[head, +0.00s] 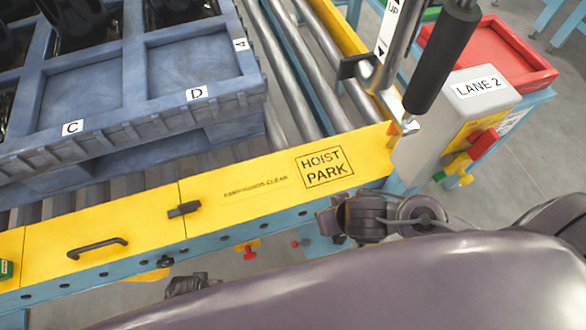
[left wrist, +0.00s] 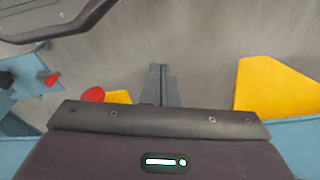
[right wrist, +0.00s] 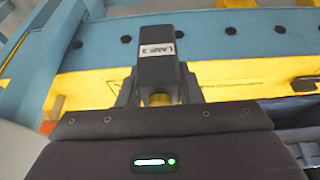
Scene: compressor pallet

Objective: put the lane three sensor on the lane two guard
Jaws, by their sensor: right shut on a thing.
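The lane three sensor (right wrist: 155,68) is a dark box with a white "LANE 3" label and a brass-coloured end. My right gripper (right wrist: 158,92) is shut around it. Behind it in the right wrist view are a yellow panel (right wrist: 240,80) and a blue rail. In the head view a grey box (head: 465,100) labelled "LANE 2" stands at the right end of the yellow guard (head: 235,200), which is marked "HOIST PARK". I cannot tell which yellow panel is the lane two guard. My left gripper (left wrist: 162,72) is shut and empty above the floor.
A blue pallet (head: 95,85) with C and D bays lies on rollers behind the guard. A hoist handle (head: 442,55) stands beside the grey box. A red bin (head: 490,50) is at the back right. My purple arm covers the lower right of the head view.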

